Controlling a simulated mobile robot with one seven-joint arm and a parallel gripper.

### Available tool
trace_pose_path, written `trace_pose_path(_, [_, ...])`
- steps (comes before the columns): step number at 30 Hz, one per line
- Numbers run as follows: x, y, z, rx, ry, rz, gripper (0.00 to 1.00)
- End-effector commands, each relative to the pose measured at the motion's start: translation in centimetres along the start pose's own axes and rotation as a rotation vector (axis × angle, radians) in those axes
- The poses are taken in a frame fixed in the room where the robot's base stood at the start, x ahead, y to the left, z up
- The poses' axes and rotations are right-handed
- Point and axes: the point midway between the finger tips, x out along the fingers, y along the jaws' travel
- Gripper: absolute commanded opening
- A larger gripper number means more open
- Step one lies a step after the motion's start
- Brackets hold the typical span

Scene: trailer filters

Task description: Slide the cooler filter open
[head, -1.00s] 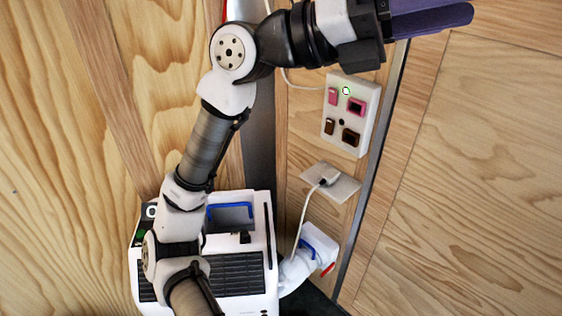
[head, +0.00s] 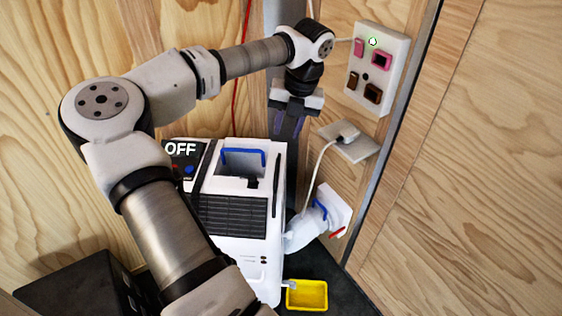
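The cooler (head: 262,192) is a white box with an OFF panel (head: 184,150) on its top left. A black slatted grille (head: 232,215) covers the upper front; I cannot tell whether this is the filter. A blue handle (head: 242,152) spans a recess in the top. My gripper (head: 288,136) points down at the cooler's back right corner, beyond the recess and apart from the blue handle. Its purple fingers are dark and partly lost against the grey post, so their opening is unclear. My arm hides the cooler's lower left front.
A switch box (head: 376,68) and a socket plate (head: 350,146) with a plugged white cord are on the wall right of my gripper. A white pipe (head: 318,220) with a blue handle sits right of the cooler.

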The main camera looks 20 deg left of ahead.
Motion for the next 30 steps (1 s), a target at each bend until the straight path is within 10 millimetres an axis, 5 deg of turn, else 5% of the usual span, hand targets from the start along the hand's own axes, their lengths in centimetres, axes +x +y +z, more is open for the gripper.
trace_pose_path(15, [10.1, -0.3, -0.1, 0.005, 0.003, -0.007, 0.31])
trace_pose_path(30, [12.3, -0.3, -0.1, 0.005, 0.000, -0.006, 0.31])
